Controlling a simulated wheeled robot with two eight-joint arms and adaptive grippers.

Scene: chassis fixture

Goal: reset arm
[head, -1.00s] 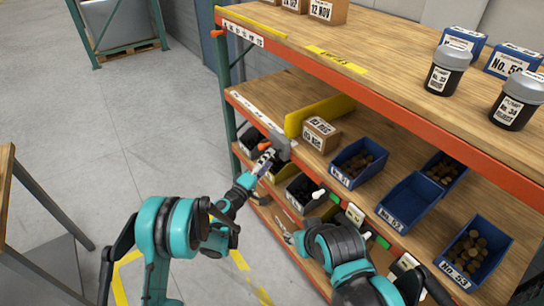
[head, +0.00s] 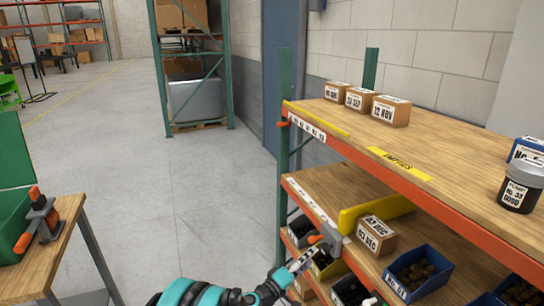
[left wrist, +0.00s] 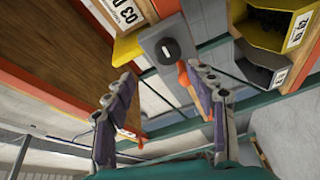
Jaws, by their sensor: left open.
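My left gripper (head: 306,262) reaches in from the bottom in the head view, at the front edge of the shelf rack. In the left wrist view its two fingers (left wrist: 158,80) are spread apart with nothing between them. A grey fixture with a dark round knob (left wrist: 166,48) lies just beyond the fingertips. In the head view the grey fixture (head: 330,238) stands at the end of the yellow divider, close to the left gripper; I cannot tell whether they touch. My right gripper cannot be made out.
The shelf rack (head: 370,150) fills the right side, with small cartons (head: 390,111) on top and blue bins (head: 418,272) below. A wooden workbench (head: 50,250) with a green bin and a clamp-like tool stands at left. The grey floor between is clear.

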